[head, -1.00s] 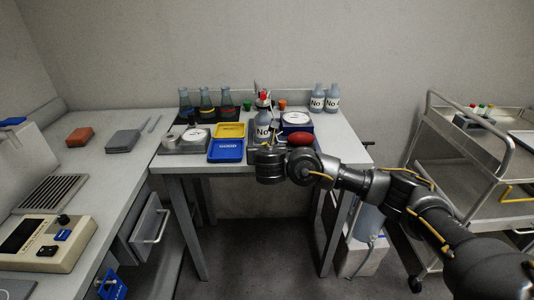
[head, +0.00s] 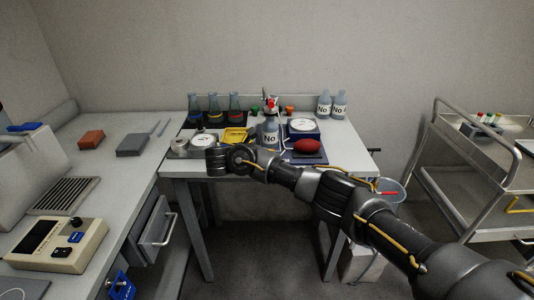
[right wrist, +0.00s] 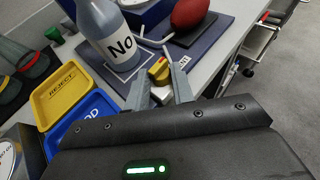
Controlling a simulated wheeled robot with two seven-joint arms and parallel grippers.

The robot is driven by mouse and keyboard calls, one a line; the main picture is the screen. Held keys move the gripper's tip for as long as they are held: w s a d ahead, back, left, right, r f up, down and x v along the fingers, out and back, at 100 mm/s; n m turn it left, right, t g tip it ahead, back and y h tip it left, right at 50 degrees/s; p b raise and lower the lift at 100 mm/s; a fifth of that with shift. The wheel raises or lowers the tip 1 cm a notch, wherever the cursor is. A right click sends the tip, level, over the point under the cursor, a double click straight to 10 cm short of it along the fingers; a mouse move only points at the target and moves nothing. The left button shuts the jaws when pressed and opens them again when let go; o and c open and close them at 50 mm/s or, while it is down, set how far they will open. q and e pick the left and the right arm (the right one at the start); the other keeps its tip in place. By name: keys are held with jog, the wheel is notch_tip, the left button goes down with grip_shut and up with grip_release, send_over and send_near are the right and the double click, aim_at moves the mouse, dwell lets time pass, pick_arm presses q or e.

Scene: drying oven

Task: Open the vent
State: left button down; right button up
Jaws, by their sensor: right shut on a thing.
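In the right wrist view the two fingers of my right gripper (right wrist: 160,82) are closed in around a small yellow piece (right wrist: 158,68) with a dark mark on it. It lies close beside the wash bottle marked No (right wrist: 105,38). I cannot tell whether this piece belongs to a vent. In the head view my right gripper (head: 215,161) is low over the table's front edge, left of the bottle; its fingertips are hidden. A grey slatted grille (head: 58,195) lies on the left bench beside a pale box. No clearly marked vent shows. My left gripper is not in view.
A yellow tray (right wrist: 60,85) and a blue tray (right wrist: 85,118) lie beside the fingers. A red bulb (head: 307,146) rests on a dark mat. A control box (head: 50,245) is on the left bench.

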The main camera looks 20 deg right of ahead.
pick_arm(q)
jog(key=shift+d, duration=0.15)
pick_arm(e)
jog(key=shift+m+g, duration=0.3)
jog(key=o, duration=1)
jog(key=shift+w, duration=0.1)
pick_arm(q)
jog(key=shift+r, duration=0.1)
pick_arm(e)
jog(key=shift+s+a+r, duration=0.1)
jog(key=shift+s+a, duration=0.1)
jog(key=shift+a, duration=0.1)
jog(key=v, duration=0.2)
jog(key=shift+s+a+r+p, duration=0.1)
jog(key=shift+a+r+p, duration=0.1)
jog(key=shift+r+p, duration=0.15)
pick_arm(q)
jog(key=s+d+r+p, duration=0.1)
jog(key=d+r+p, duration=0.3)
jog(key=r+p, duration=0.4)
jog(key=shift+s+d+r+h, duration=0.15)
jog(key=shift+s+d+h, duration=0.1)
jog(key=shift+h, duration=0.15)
pick_arm(e)
jog(key=v, duration=0.7)
jog(key=shift+a+f, duration=0.25)
jog(key=shift+a, duration=0.05)
